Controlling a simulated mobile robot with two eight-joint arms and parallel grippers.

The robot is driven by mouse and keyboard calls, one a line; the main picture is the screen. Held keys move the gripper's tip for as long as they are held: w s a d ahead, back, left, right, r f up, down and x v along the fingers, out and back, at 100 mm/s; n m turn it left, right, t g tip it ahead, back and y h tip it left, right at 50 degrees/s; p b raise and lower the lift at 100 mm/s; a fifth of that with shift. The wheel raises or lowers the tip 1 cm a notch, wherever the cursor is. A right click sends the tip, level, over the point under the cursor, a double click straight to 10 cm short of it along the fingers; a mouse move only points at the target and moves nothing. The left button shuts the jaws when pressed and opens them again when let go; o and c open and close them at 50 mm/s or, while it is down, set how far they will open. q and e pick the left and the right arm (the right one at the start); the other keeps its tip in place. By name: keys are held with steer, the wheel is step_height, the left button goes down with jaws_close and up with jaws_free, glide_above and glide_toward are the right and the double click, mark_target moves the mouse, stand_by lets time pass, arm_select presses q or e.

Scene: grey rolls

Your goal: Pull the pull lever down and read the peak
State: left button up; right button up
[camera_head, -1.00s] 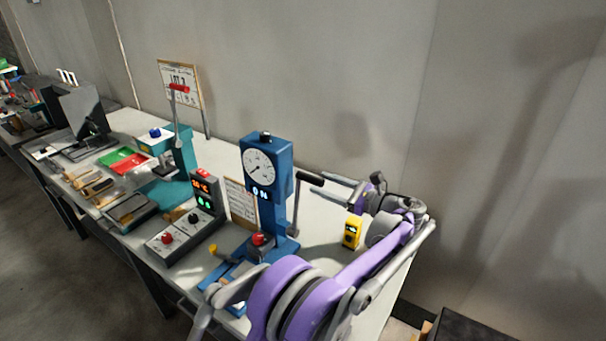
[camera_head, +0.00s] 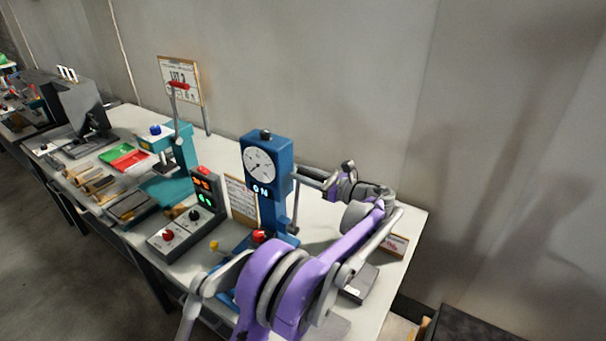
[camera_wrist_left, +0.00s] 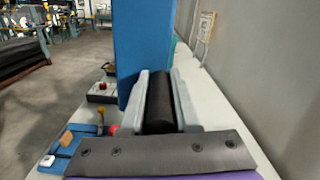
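The blue tester (camera_head: 268,150) stands upright on the bench with a white round dial (camera_head: 259,166) and a small lit display (camera_head: 261,191) below it that seems to read 0 N. Its pull lever is at its right side; the shaft (camera_head: 296,214) shows partly in the head view. My left gripper (camera_head: 308,177) is at the lever's upper end. In the left wrist view the black lever grip (camera_wrist_left: 160,103) lies between its two grey fingers, one along each side; whether they press on it is not clear. My right gripper is out of view.
A control box (camera_head: 186,232) with knobs and lit digits stands left of the tester. Further left are a teal press (camera_head: 172,180) and green and red trays (camera_head: 127,156). The wall is close behind.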

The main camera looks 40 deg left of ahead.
arm_select(q)
jaws_close()
stand_by(1.0)
